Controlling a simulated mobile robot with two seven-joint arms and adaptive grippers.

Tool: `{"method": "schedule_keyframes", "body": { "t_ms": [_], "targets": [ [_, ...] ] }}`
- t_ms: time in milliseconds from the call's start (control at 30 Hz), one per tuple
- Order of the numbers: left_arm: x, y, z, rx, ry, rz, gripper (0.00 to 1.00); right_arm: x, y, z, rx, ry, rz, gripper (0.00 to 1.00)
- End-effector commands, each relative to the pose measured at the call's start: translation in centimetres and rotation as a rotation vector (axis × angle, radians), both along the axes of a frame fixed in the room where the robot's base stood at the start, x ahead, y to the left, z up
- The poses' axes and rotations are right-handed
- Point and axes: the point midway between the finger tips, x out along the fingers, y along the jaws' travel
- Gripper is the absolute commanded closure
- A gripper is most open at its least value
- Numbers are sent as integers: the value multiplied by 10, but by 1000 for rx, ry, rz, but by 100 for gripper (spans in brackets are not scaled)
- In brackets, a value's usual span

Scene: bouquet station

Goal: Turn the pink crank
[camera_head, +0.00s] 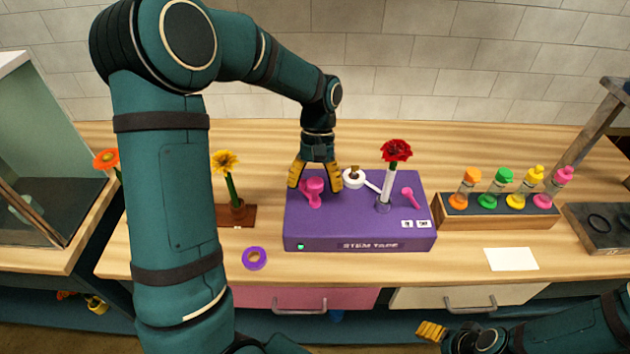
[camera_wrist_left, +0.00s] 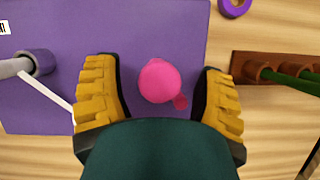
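The purple stem tape machine (camera_head: 340,232) stands on the wooden counter. A pink crank (camera_head: 314,193) with a round knob is on its left part, and a smaller pink lever (camera_head: 409,196) is on its right part. My left gripper (camera_head: 316,187) is open above the machine, its yellow fingers on either side of the crank's knob. In the left wrist view the pink knob (camera_wrist_left: 159,81) lies between the fingers with a gap on both sides. My right gripper (camera_head: 431,331) is low at the front, away from the machine; its opening cannot be made out.
A red flower (camera_head: 396,151) stands in a holder on the machine, beside a white tape roll (camera_head: 353,179). A yellow flower (camera_head: 226,163) stands to the left. A purple ring (camera_head: 254,258) lies in front. A rack (camera_head: 500,220) of coloured bottles is at the right.

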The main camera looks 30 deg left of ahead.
Motion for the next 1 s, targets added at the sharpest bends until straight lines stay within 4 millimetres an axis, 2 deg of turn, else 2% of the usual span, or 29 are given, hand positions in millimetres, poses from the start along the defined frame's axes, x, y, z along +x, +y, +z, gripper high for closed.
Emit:
{"method": "schedule_keyframes", "body": {
  "t_ms": [367,467,800,1000],
  "targets": [
    [4,1,8,1,-6,2,31,0,0,0,0,0,1,31],
    [9,3,20,2,-7,2,31,0,0,0,0,0,1,31],
    [32,14,82,1,-7,1,31,0,0,0,0,0,0,31],
    [41,18,105,1,-3,1,31,0,0,0,0,0,0,31]
  ]
}}
